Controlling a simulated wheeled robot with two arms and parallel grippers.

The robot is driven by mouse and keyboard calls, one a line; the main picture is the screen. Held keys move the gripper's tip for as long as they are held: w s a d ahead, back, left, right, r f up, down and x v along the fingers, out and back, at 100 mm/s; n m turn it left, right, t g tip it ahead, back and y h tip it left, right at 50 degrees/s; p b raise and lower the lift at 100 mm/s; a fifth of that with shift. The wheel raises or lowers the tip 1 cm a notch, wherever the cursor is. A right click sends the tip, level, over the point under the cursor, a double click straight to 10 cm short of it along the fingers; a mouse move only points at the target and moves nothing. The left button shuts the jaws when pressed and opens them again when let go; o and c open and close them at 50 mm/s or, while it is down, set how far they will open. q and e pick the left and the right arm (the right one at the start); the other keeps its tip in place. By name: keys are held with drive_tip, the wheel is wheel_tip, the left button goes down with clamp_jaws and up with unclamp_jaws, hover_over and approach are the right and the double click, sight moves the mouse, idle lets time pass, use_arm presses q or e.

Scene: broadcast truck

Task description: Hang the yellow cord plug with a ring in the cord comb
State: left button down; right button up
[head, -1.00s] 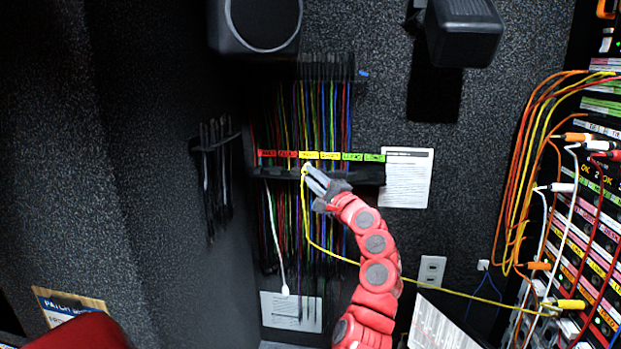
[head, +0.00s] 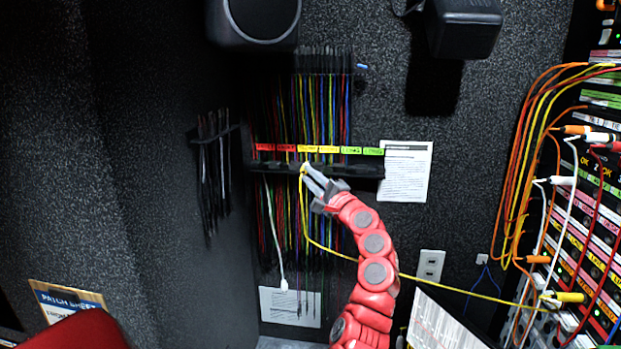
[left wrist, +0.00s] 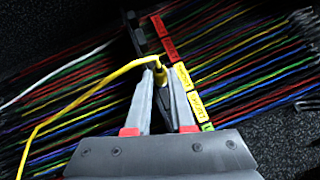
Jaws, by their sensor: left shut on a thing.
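My left gripper (head: 306,174) reaches up to the black cord comb (head: 362,171) on the back wall, below its yellow labels. In the left wrist view my left gripper (left wrist: 160,78) is shut on the yellow cord plug (left wrist: 161,76), with the comb (left wrist: 140,38) close beyond its fingertips. The yellow cord (head: 322,246) hangs from the fingertips and runs right to the patch panel. I cannot tell whether the plug touches the comb or sits in a slot. My right gripper is out of view.
Many coloured cords (head: 325,105) hang around the comb, and a white cord (head: 273,235) hangs to its left. A smaller rack (head: 214,136) is on the left wall. The patch panel (head: 585,230) with plugged cords stands at the right. Speakers (head: 262,20) overhang above.

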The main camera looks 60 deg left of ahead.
use_arm(q)
drive_tip(key=shift+f, duration=0.1)
idle(0.7)
unclamp_jaws()
idle(0.6)
idle(0.5)
drive_tip(key=shift+s+d, duration=0.85)
drive_tip(key=shift+d, duration=0.2)
drive_tip(key=shift+s+d, duration=0.1)
